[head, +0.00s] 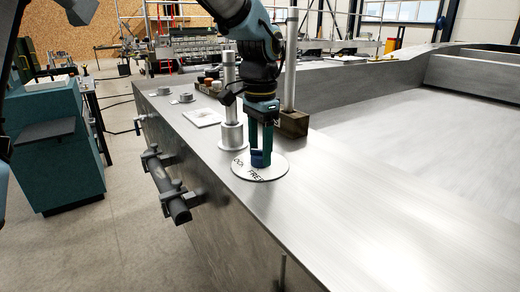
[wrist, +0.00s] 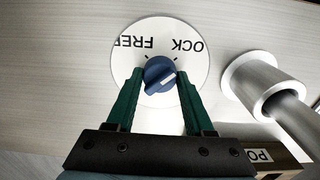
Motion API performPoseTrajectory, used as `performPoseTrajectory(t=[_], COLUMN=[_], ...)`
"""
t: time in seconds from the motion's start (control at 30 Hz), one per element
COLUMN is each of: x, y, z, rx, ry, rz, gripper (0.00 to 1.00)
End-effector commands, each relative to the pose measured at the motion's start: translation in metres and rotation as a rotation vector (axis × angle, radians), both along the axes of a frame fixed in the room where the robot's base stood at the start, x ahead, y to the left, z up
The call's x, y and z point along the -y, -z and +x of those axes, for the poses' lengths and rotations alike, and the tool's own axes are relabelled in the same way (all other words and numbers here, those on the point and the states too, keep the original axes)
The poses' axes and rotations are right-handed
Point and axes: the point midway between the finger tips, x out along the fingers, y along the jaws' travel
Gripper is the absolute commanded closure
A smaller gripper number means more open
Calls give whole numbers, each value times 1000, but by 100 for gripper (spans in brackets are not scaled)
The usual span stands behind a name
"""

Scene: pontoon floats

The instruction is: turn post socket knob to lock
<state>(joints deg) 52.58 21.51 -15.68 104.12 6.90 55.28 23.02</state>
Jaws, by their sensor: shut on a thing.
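A blue knob (wrist: 159,74) sits at the middle of a round white dial plate (wrist: 190,62) on a metal surface. The dial has black lettering; "FREE" and part of "LOCK" show, with tick marks beside the knob. In the head view the knob (head: 260,158) shows between the fingertips above the dial plate (head: 272,170).
A metal post in a socket (head: 231,130) stands close left of my gripper; the wrist view shows it (wrist: 262,80) at right. Another post in a block (head: 292,122) stands behind right. A white square plate (head: 202,118) and small fittings lie farther back. The deck at right is clear.

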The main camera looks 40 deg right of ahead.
Motion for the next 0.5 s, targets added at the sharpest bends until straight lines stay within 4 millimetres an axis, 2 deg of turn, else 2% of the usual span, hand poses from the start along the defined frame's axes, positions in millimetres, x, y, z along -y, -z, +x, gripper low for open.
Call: performPoseTrajectory(t=[0.1, 0.13, 0.4, 0.5], x=[0, 0, 0, 0], y=[0, 0, 0, 0], z=[0, 0, 0, 0], rx=[1, 1, 0, 0], ry=[2, 2, 0, 0], rz=[-1, -1, 0, 0], gripper=[100, 46, 17, 17])
